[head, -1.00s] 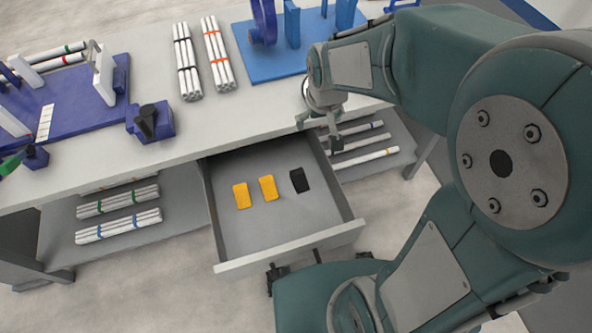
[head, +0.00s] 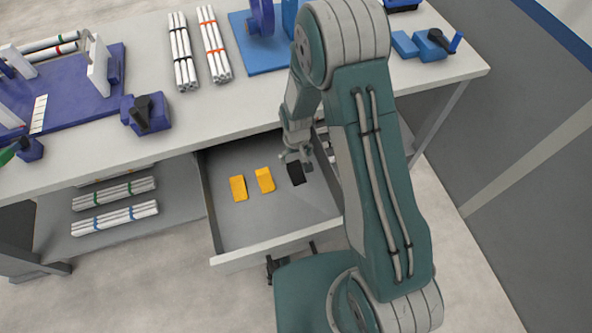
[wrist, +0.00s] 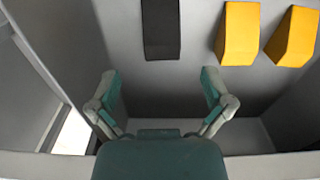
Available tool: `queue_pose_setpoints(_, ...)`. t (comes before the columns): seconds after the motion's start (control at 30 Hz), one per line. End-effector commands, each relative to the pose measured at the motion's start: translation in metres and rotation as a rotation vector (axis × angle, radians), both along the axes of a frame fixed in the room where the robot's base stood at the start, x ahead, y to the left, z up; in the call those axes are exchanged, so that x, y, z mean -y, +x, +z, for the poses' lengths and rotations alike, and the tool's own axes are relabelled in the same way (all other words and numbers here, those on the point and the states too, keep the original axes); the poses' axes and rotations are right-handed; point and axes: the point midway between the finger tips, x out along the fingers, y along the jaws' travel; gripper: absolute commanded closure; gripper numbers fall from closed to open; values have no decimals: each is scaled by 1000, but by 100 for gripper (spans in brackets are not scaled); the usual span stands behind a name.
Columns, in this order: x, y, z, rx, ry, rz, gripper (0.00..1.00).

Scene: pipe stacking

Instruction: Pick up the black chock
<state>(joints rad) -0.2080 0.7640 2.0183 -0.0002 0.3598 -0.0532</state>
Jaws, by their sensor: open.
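The black chock (head: 296,174) lies in the open drawer, to the right of two yellow chocks. In the wrist view the black chock (wrist: 161,28) is at the top, ahead of the fingertips and roughly in line with the gap between them. My gripper (head: 296,158) is over the back right part of the drawer, close to the black chock. In the wrist view my gripper (wrist: 160,84) has its two teal fingers spread wide with nothing between them.
The yellow chocks (head: 238,188) and (head: 264,180) lie beside the black one. The drawer (head: 270,245) is pulled out under the table (head: 215,115), with walls around the chocks. Pipe bundles (head: 115,220) lie on a lower shelf. The drawer floor in front is clear.

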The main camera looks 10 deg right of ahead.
Motion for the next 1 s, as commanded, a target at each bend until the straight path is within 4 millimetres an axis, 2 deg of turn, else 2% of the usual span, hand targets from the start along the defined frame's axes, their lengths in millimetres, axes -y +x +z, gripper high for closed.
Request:
queue_pose_setpoints(0.1, 0, 0, -14, 0, 0, 0, 0)
queue_pose_setpoints(0.27, 0, -1, -25, -1, 0, 0, 0)
queue_pose_setpoints(0.53, 0, -1, -63, -2, 0, 0, 0)
queue_pose_setpoints(0.67, -1, 0, -70, 1, 0, 0, 0)
queue_pose_setpoints(0.87, -1, 0, -70, 2, 1, 0, 0)
queue_pose_setpoints(0.97, -1, 0, -70, 2, 1, 0, 40)
queue_pose_setpoints(1.0, -1, 0, -70, 1, 0, 0, 58)
